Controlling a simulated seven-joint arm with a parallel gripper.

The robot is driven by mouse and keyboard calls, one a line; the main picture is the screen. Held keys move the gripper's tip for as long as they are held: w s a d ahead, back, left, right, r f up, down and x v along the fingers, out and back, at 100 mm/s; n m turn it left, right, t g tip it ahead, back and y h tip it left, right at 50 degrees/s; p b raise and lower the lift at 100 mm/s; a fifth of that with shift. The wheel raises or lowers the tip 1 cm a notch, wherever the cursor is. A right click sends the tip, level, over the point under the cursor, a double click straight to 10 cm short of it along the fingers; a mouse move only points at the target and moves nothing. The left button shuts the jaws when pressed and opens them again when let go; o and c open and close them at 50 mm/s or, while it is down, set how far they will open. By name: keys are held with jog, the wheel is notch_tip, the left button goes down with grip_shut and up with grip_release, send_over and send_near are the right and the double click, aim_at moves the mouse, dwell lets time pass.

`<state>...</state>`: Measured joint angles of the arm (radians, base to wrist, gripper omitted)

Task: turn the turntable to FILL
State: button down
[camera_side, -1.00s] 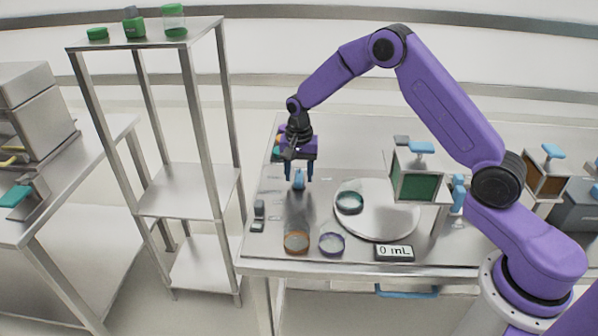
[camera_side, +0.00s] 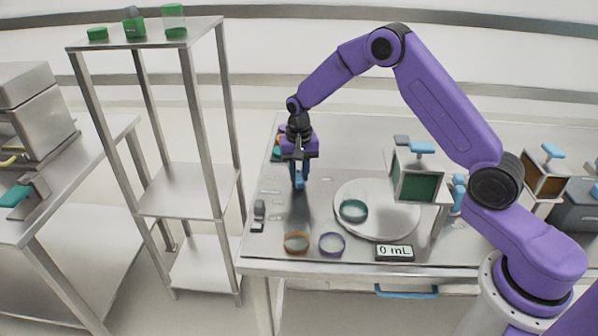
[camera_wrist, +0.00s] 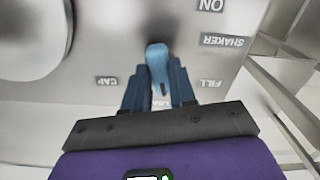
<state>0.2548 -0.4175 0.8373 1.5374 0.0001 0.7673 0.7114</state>
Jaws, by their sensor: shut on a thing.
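The round pale turntable (camera_side: 395,222) lies on the steel table, and its edge also shows in the wrist view (camera_wrist: 30,40). A green-rimmed clear dish (camera_side: 353,210) sits on its left part. My gripper (camera_side: 299,183) is left of the turntable, pointing down. In the wrist view its fingers (camera_wrist: 158,85) are shut on a blue handle (camera_wrist: 157,58). The FILL label (camera_wrist: 209,83) is right of the handle and the CAP label (camera_wrist: 106,81) is left. A LOAD label (camera_wrist: 160,103) is partly hidden between the fingers.
An orange-rimmed dish (camera_side: 296,242) and a purple-rimmed dish (camera_side: 331,243) stand near the table's front edge. A display (camera_side: 394,252) reads 0 mL. A green-filled container (camera_side: 416,183) stands over the turntable's right side. A SHAKER label (camera_wrist: 224,40) lies beyond FILL.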

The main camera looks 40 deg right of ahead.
aim_at(299, 176)
jog(key=n, duration=0.5)
jog(key=shift+n, duration=2.5)
jog(key=c, duration=0.9)
grip_release()
jog(key=shift+r, duration=0.1)
notch_tip(299, 176, up, 17)
jog(key=shift+r, duration=0.15)
jog(key=shift+s+a, duration=0.1)
